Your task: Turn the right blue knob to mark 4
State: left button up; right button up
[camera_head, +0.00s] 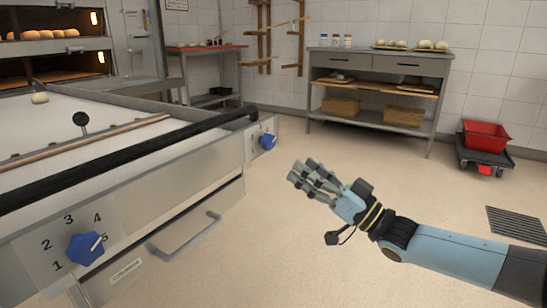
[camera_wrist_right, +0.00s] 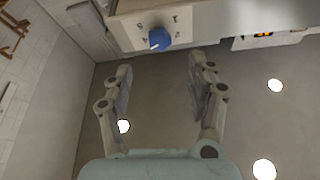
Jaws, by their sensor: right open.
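The right blue knob (camera_head: 267,141) sits on the far end of the oven front panel. Its marks are too small to read in the head view. A blue knob (camera_wrist_right: 159,38) on a pale panel with marks shows in the right wrist view, ahead of the fingertips and roughly between them. Its white pointer points down and left there; I cannot tell at which mark. My right gripper (camera_head: 306,176) is open and empty, to the right of the right knob and apart from it. Its spread fingers show in the wrist view (camera_wrist_right: 161,80). My left gripper is not in view.
The left blue knob (camera_head: 84,248) has marks 1 to 5, its pointer near 5. A black bar (camera_head: 130,153) runs along the deck edge, above a metal handle (camera_head: 187,237). A steel table (camera_head: 380,62) and a red bin (camera_head: 485,135) stand behind. The floor between is clear.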

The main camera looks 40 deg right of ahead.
aim_at(272, 143)
jog(key=b+x, duration=0.2)
jog(key=x, duration=0.7)
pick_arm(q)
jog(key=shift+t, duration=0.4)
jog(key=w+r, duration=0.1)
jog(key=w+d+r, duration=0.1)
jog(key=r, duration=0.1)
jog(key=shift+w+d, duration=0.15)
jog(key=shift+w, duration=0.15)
pick_arm(e)
jog(key=shift+w+r, duration=0.15)
jog(key=shift+w, duration=0.1)
jog(key=c, duration=1.1)
jog(key=shift+n, duration=0.5)
jog(key=shift+c, duration=0.2)
jog(key=o, duration=1.1)
jog(key=shift+o, duration=0.2)
jog(key=v, duration=1.2)
